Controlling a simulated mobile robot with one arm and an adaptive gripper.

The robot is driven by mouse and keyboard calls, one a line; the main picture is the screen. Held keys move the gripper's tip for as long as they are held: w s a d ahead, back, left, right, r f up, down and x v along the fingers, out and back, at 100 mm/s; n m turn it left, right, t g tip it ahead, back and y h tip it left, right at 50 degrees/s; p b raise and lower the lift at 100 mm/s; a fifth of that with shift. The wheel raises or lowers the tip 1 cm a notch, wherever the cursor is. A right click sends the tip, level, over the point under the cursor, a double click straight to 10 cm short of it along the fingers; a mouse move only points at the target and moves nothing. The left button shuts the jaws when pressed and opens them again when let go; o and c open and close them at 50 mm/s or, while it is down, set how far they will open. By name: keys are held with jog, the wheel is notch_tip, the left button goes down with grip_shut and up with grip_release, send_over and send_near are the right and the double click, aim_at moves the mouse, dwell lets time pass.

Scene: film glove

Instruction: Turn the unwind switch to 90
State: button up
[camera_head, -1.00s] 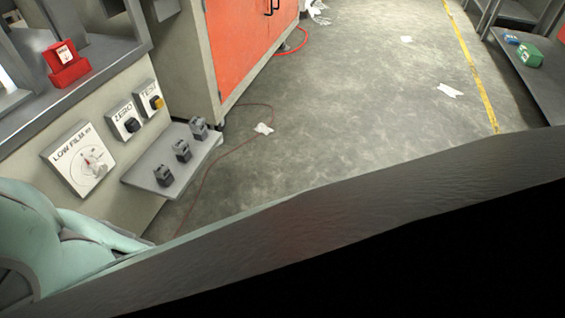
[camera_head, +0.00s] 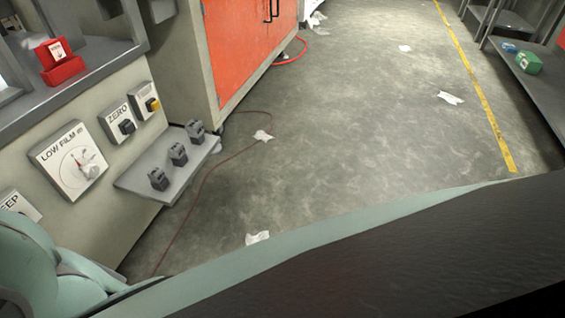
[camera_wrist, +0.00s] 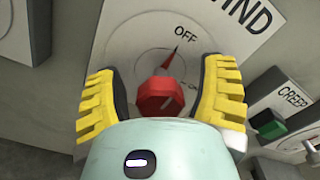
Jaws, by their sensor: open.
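The unwind switch is a red knob (camera_wrist: 160,97) on a white panel (camera_wrist: 120,28) in the wrist view; the panel's lettering shows only as "WIND". A red pointer tip aims up and slightly right toward the word OFF, and an ON label shows at the right of the dial, partly hidden. My gripper (camera_wrist: 161,95) is open, with one yellow ribbed finger on each side of the red knob. I cannot tell whether either finger touches it. The unwind switch and my gripper's fingers do not show in the head view.
A green button (camera_wrist: 268,124) under a CREEP label sits right of the dial. The head view shows a LOW FILM dial (camera_head: 78,163), a ZERO switch (camera_head: 126,127), a small shelf (camera_head: 140,184) with several dark blocks, and open floor (camera_head: 350,120) with scraps and a red hose.

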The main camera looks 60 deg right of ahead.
jog(key=c, duration=0.9)
jog(key=shift+w+r, duration=0.1)
jog(key=c, duration=0.3)
jog(key=shift+w+a, duration=0.1)
jog(key=shift+w, duration=0.05)
grip_shut()
jog(key=shift+r, duration=0.15)
